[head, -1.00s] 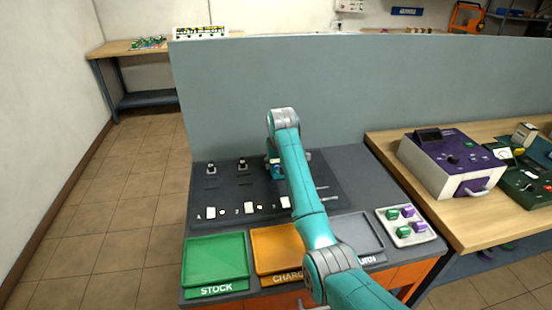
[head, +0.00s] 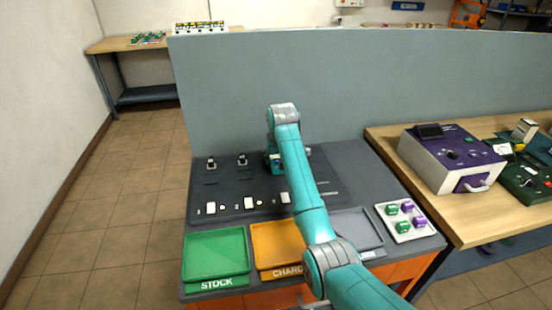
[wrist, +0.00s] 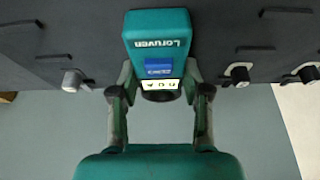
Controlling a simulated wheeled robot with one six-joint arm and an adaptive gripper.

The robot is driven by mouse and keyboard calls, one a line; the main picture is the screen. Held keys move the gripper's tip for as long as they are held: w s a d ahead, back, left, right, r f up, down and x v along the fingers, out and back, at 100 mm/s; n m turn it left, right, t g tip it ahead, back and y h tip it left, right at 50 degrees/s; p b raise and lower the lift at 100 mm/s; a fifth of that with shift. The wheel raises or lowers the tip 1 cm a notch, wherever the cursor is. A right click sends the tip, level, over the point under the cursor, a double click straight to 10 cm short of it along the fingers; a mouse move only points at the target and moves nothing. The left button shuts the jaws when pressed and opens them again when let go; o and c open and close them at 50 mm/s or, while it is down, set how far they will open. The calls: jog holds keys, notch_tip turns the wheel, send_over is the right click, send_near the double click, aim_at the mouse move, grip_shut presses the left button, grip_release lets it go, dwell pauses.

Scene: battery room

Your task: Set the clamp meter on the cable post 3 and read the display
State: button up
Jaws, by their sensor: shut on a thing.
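The clamp meter (wrist: 157,34) is a teal block with a blue button and a small lit display (wrist: 160,85), seen upside down in the wrist view. The display's characters are too small to read surely. My gripper (wrist: 160,95) is shut on the meter, one finger on each side. In the head view my gripper (head: 274,160) is low over the back of the dark panel, in line with the row of cable posts. Two posts (head: 211,163) (head: 242,160) stand left of it. Cable post 3 is hidden by the meter and gripper, so I cannot tell whether the jaw is around it.
The dark panel (head: 225,185) has white labels along its front. In front are a green STOCK tray (head: 216,255), an orange tray (head: 275,245) and a grey tray (head: 357,232). A white tray (head: 425,230) holds green and purple blocks. A grey partition (head: 350,95) stands behind.

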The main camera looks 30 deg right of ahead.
jog(key=shift+f, duration=0.55)
dwell(0.4)
jog(key=o, duration=1.1)
jog(key=shift+v, duration=5.4)
jog(key=shift+s, duration=0.15)
